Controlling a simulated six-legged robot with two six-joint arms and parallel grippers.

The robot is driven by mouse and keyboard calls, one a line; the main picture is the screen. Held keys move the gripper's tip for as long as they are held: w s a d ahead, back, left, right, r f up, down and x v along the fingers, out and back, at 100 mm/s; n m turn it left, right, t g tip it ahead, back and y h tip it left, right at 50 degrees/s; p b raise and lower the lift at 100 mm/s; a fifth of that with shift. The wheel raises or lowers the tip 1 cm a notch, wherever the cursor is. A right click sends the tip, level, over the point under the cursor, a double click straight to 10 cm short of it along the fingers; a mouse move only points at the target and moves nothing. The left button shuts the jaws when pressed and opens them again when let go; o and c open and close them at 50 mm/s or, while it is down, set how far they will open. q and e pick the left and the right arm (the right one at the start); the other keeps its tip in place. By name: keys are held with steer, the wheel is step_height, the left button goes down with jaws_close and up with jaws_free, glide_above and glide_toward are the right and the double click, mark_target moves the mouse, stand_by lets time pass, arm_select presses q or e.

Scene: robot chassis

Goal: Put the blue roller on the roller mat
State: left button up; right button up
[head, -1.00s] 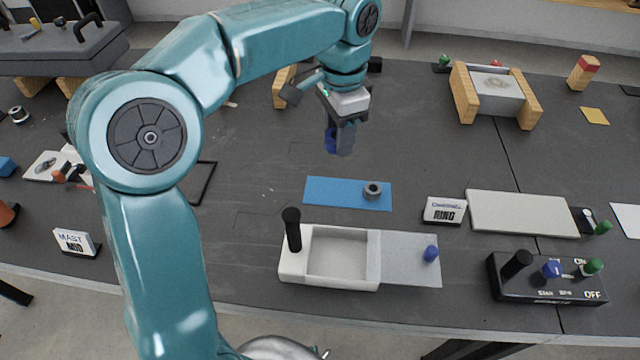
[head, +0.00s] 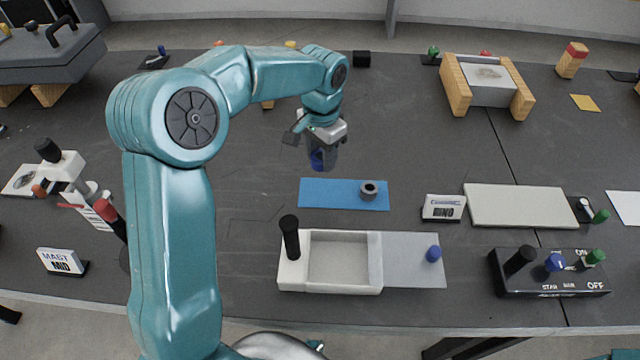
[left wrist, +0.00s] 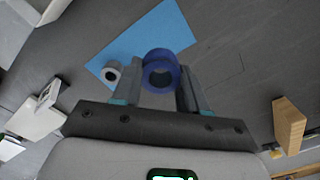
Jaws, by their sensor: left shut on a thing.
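The blue roller (head: 317,159) is held between the fingers of my left gripper (head: 321,160), above and just behind the blue roller mat (head: 325,194). In the left wrist view the blue roller (left wrist: 160,70) sits between the two fingers (left wrist: 160,85), its round hollow end facing the camera. The blue mat (left wrist: 150,42) shows beyond it. The gap between roller and mat is hard to judge. A grey roller (head: 369,190) stands on the right part of the mat; it also shows in the left wrist view (left wrist: 112,72). My right gripper is not in view.
In front of the mat is a white tray (head: 290,272) with a black upright handle (head: 290,236). A small white label block (head: 443,208) and a pale slab (head: 520,206) lie to the right. A black switch box (head: 548,275) stands at the front right. The mat's left part is clear.

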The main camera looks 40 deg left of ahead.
mark_target(320, 192)
arm_select(q)
step_height(320, 192, down, 10)
steer(key=shift+a+f, duration=0.1)
stand_by(0.4)
steer(key=shift+f+b, duration=0.15)
steer(key=shift+b, duration=0.25)
steer(key=o, duration=1.1)
step_height(320, 192, up, 12)
steer(key=shift+r+p, duration=0.25)
steer(key=shift+p, duration=0.35)
